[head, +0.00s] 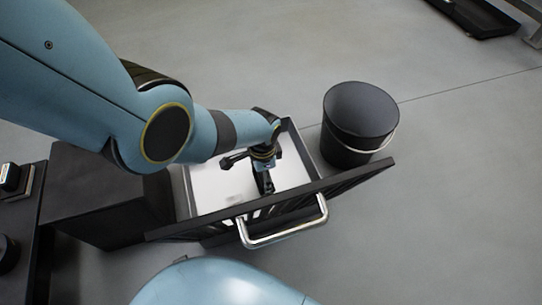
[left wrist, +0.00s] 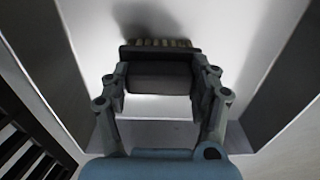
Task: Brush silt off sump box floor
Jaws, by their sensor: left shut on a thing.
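The sump box (head: 187,193) is an open dark-walled box with a pale floor (head: 211,184) in the head view. My left gripper (left wrist: 160,84) is inside the box and shut on a brush (left wrist: 158,54). The brush has a dark block and a row of tan bristles, seen in the left wrist view. The bristles are at the pale floor, with a shadow beyond them; I cannot tell whether they touch it. In the head view my arm hides part of the box, and the brush is hard to make out. I cannot clearly make out silt. My right gripper is not in view.
A dark slatted panel (head: 350,181) with a bright metal handle (head: 284,236) stands along the near side of the box. A black lidded bucket (head: 359,118) stands close to its right. A dark cabinet (head: 95,190) is at left.

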